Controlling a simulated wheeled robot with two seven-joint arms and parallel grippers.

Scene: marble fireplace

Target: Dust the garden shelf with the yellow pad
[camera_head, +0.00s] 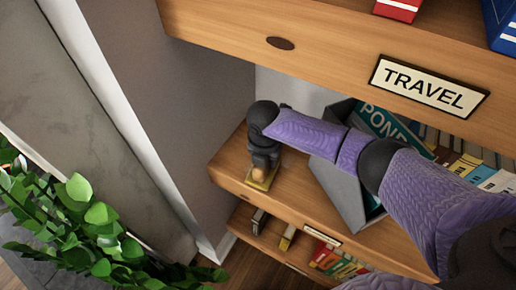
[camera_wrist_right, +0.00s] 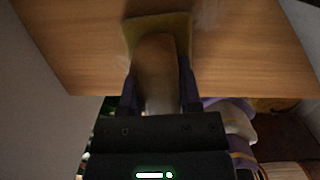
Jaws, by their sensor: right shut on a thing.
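The yellow pad (camera_head: 262,182) lies flat at the left end of the middle wooden shelf (camera_head: 292,192), near its front edge. It also shows in the right wrist view (camera_wrist_right: 183,24), against the wood, with a rounded tan handle (camera_wrist_right: 156,62). My right gripper (camera_head: 262,165) is shut on this handle, one finger on each side, above the pad. A book with "POND" on its cover (camera_head: 385,122) is on this shelf, behind my right arm. The small label (camera_head: 322,237) on the shelf's front is too small to read. My left gripper is not in view.
A grey slanted holder (camera_head: 340,185) and a row of books (camera_head: 470,165) stand to the right. The board above bears a "TRAVEL" label (camera_head: 428,86). A lower shelf holds books (camera_head: 335,262). A leafy plant (camera_head: 70,225) is at lower left. Bare wood lies between pad and holder.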

